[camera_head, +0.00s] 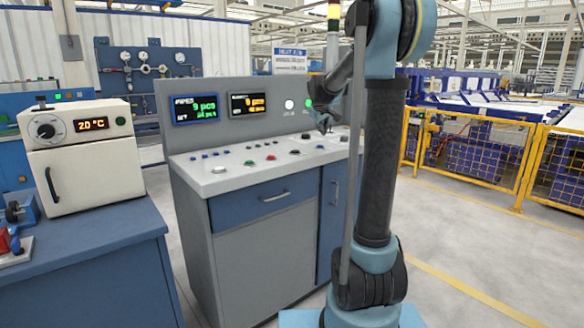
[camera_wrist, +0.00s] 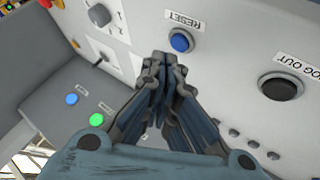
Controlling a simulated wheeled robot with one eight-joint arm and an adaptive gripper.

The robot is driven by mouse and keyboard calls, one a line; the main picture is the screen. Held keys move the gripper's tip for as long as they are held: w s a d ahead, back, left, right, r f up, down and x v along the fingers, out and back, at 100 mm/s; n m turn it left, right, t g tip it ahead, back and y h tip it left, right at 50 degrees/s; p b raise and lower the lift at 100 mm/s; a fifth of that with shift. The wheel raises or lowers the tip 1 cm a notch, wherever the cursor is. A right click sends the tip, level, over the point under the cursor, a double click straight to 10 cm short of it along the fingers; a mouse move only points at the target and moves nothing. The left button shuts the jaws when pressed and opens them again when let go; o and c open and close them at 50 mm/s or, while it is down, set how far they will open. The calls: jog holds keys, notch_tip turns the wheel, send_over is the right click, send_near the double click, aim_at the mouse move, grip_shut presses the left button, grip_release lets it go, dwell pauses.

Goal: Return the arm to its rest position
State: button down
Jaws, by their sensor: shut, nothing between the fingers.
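My arm rises on the right of the head view, in front of the control console (camera_head: 240,180). My gripper (camera_head: 324,128) is near the right end of the console's sloped top, partly hidden behind my arm. In the wrist view my gripper (camera_wrist: 163,62) has its fingers together and holds nothing. A black button labelled LOG OUT (camera_wrist: 279,86) is to the right. I cannot tell whether the tips touch the panel.
A cream oven-like box (camera_head: 80,155) stands on a blue bench (camera_head: 100,240) at left. Yellow mesh fencing (camera_head: 480,160) is behind at right. The floor (camera_head: 450,270) right of my arm looks clear. A green button (camera_wrist: 97,119) is on the panel.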

jog(key=s+f+m+g, duration=0.2)
jog(key=s+f, duration=0.6)
jog(key=s, duration=0.9)
jog(key=s+f+m+g+y, duration=0.1)
jog(key=s+f, duration=0.7)
jog(key=s, duration=0.9)
jog(key=s+f+m+g+y, duration=0.1)
jog(key=s+f, duration=0.7)
jog(key=s, duration=0.9)
jog(key=shift+s+d+m+g, duration=0.25)
jog(key=shift+s+m+g, duration=0.1)
jog(key=shift+m+g, duration=0.65)
jog(key=shift+w+f, duration=0.25)
jog(key=shift+w, duration=0.25)
